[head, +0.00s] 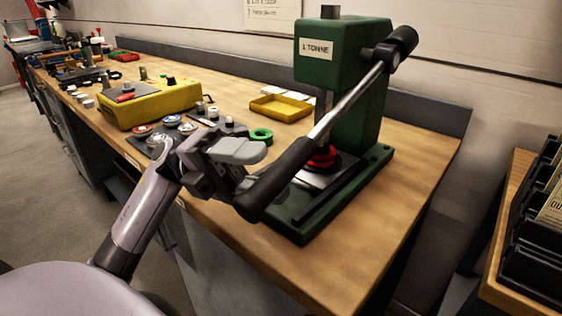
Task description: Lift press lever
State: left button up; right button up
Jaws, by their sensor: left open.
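The green press (345,60), labelled 1 TONNE, stands on the wooden bench. Its lever (345,103) is a steel rod that slopes down from the pivot at the upper right to a black handle grip (277,179) at the lower left. A red part (322,158) sits on the press base below the ram. My left gripper (247,166) is open, just left of the black grip. One grey finger shows above and behind the grip; the rest of the jaw is partly hidden, and I cannot tell whether it touches the lever. My right gripper does not show.
On the bench (340,272) are a green ring (261,135), a yellow tray (281,108), a yellow box (150,103) and several small parts near my left wrist. A black rack (535,235) stands at the far right. The bench front right is clear.

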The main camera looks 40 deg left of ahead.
aim_at(277, 173)
pick_arm(q)
jog(key=shift+x, duration=1.7)
jog(key=shift+a, duration=0.1)
grip_shut()
jog(key=shift+r+p, duration=0.15)
jog(key=shift+p, duration=0.2)
